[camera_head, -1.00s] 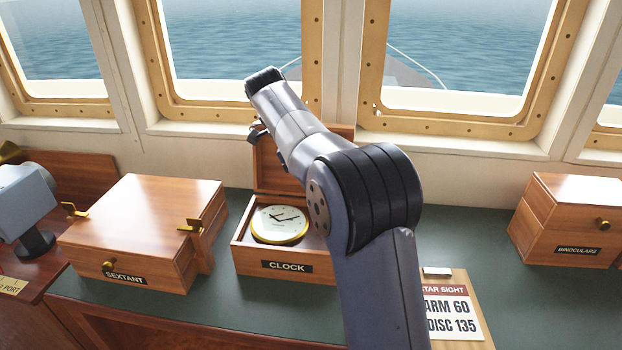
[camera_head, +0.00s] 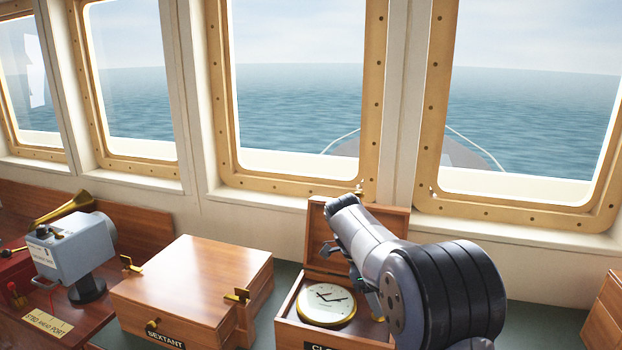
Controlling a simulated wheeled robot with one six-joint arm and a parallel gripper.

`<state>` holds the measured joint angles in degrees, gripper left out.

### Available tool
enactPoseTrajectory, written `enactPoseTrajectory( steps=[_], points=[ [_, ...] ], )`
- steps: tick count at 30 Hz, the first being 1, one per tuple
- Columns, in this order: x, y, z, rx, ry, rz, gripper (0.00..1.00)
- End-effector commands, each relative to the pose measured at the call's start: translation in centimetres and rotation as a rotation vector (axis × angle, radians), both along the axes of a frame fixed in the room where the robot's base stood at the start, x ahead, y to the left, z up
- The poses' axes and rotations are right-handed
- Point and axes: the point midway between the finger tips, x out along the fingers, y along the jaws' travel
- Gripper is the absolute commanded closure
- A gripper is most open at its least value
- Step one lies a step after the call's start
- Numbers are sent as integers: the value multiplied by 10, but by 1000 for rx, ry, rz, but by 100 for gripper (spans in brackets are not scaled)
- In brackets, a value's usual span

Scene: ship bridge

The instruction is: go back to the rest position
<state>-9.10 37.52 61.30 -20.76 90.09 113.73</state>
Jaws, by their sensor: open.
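My arm reaches in from the lower right in the head view. My gripper (camera_head: 342,266) shows partly behind the arm's wrist, above and beside the open clock box (camera_head: 290,306). It is open, and no object shows between its fingers. The round clock (camera_head: 327,304), with a white dial and brass rim, lies in the box, apart from the gripper as far as I can see. The box's raised lid (camera_head: 318,236) stands behind the wrist. The arm hides the right part of the box.
The closed sextant box (camera_head: 195,283) stands left of the clock box. A grey instrument (camera_head: 72,250) and a brass horn (camera_head: 68,205) are farther left. A wooden box (camera_head: 606,318) is cut off at the right edge. Windows line the back wall.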

Motion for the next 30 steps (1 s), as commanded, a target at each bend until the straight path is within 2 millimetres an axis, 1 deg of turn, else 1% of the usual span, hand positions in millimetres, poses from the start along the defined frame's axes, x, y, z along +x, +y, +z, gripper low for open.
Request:
enactPoseTrajectory(
  steps=[3,5,16,20,23,26,30],
  points=[
    [-1,-5,-10,-1,1,0,44],
    [-1,-5,-12,0,-1,3,44],
    [-1,-5,-11,0,-1,21,44],
    [0,-3,-7,0,-1,4,44],
    [1,1,2,1,-4,1,44],
    [3,8,18,1,-5,2,44],
    [5,18,44,1,-6,2,44]
  ],
)
